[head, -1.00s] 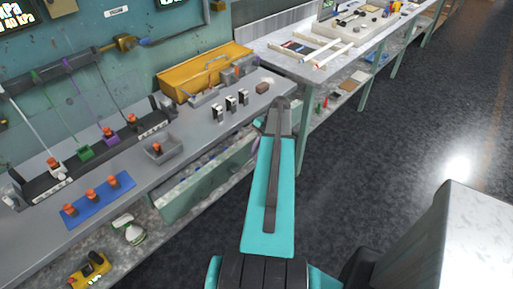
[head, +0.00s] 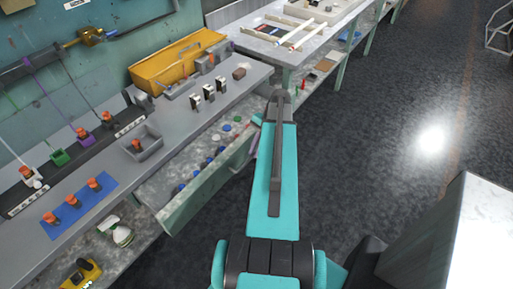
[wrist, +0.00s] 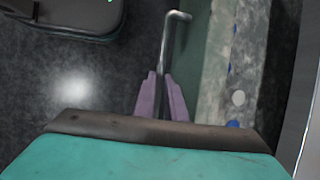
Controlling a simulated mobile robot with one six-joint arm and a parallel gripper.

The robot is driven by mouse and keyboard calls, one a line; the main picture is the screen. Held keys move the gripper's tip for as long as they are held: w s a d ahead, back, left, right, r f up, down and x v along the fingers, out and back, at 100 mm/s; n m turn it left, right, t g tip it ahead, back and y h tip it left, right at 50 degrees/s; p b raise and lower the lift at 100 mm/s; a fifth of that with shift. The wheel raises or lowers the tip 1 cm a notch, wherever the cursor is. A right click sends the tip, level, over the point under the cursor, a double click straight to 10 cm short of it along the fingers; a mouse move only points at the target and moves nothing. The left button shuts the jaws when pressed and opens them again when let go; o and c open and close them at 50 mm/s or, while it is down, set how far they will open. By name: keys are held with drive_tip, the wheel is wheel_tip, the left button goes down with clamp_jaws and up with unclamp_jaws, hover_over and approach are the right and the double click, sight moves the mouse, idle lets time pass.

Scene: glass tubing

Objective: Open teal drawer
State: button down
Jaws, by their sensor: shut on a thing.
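The teal drawer (head: 205,188) under the grey workbench stands pulled out, with its interior in view. Inside lie several small blue, white and green round pieces (head: 222,149). In the wrist view the drawer's front panel (wrist: 194,50) runs along the right side of my gripper. A metal bar handle (wrist: 170,35) stands off that panel. My gripper (wrist: 159,76) has its two purple fingers on either side of the handle and is shut on it. In the head view my teal arm hides most of the gripper and the handle.
The workbench (head: 190,112) carries a yellow toolbox (head: 165,68), a blue mat (head: 78,210) with orange-capped pieces and a grey tray (head: 140,143). A lower shelf holds a spray bottle (head: 115,232). Dark floor (head: 400,110) to the right is clear.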

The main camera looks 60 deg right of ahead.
drive_tip(key=shift+d, duration=0.15)
drive_tip(key=c, duration=1.8)
unclamp_jaws()
drive_tip(key=shift+w, duration=0.1)
drive_tip(key=shift+r, duration=0.15)
drive_tip(key=shift+p+v, duration=4.15)
drive_tip(key=shift+v, duration=2.6)
